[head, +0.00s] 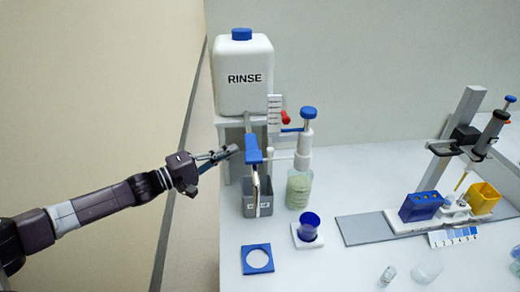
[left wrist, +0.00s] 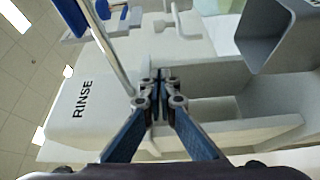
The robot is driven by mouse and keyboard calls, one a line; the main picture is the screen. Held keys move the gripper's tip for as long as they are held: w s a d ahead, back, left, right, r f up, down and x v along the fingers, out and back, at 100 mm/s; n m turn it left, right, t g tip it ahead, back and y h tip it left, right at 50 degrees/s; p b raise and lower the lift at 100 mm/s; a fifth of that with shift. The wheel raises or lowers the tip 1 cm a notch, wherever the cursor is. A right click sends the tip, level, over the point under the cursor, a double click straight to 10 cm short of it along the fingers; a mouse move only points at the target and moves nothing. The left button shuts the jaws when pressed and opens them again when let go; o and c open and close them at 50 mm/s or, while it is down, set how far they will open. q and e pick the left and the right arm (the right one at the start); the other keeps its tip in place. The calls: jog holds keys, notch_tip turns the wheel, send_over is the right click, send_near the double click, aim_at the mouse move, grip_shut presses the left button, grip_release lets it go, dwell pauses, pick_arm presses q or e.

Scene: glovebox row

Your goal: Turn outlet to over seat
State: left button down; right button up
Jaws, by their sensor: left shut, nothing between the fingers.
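The outlet, a blue swing arm (head: 252,150) with a pale metal tube hanging from its front end, stands below the RINSE bottle. Its tube points down over the grey bin (head: 265,196). In the left wrist view the tube (left wrist: 113,52) runs down to the left of my fingertips, with the grey bin (left wrist: 262,45) at upper right. My left gripper (head: 236,150) is shut and empty, just left of the blue arm; contact cannot be told. A blue cup (head: 309,227) sits on a white square seat (head: 300,243) to the right. My right gripper is out of view.
The RINSE bottle (head: 243,85) stands on a white stand. A pump bottle (head: 299,190) is close right of the bin. A blue plate with a round opening (head: 248,265) lies in front.

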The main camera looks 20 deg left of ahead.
pick_arm(q)
jog(key=w+d+p, duration=0.3)
jog(key=w+d, duration=0.1)
jog(key=d, duration=0.4)
jog(key=shift+w, duration=0.1)
jog(key=shift+d, duration=0.1)
dwell(0.5)
